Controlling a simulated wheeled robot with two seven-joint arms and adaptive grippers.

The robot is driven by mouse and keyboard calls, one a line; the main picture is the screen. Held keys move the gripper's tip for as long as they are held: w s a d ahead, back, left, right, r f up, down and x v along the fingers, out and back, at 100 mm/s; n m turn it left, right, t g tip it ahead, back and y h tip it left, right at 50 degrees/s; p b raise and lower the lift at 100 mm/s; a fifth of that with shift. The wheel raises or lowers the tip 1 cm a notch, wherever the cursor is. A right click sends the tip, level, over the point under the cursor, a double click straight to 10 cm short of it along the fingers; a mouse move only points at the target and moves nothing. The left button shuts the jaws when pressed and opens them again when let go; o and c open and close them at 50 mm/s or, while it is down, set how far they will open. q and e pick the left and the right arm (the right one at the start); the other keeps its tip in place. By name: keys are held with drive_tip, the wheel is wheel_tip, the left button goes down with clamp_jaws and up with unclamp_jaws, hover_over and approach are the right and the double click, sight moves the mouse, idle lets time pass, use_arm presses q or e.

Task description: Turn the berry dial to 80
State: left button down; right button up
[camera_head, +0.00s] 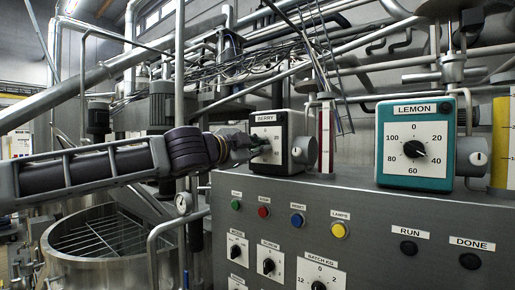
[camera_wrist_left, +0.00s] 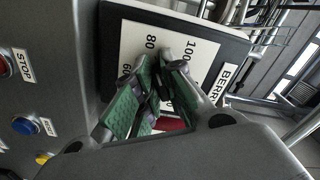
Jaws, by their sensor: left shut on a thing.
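The berry dial (camera_head: 292,128) is a black box with a white face and a "BERRY" label, on top of the grey console. My left gripper (camera_head: 248,146) reaches in from the left and is shut at the middle of this face, where the knob sits. In the left wrist view the green-padded fingers (camera_wrist_left: 153,88) are closed over the centre of the white dial face (camera_wrist_left: 136,35). The numbers 100, 80 and 60 show beside them. The knob and its pointer are hidden by the fingers, so I cannot tell the setting. My right gripper is not in view.
A teal lemon dial (camera_head: 415,143) stands to the right on the grey console (camera_head: 330,205). Several coloured buttons and black knobs are on the console front. A sight tube (camera_head: 326,135) stands between the dials. An open steel vessel (camera_head: 100,240) is at the lower left.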

use_arm(q)
drive_tip(key=shift+d+f, duration=0.1)
drive_tip(key=shift+f, duration=0.15)
drive_tip(key=c, duration=1.7)
unclamp_jaws()
drive_tip(key=shift+o, duration=0.9)
drive_tip(key=shift+r, duration=0.15)
drive_tip(key=shift+r, duration=0.1)
drive_tip(key=v, duration=1.2)
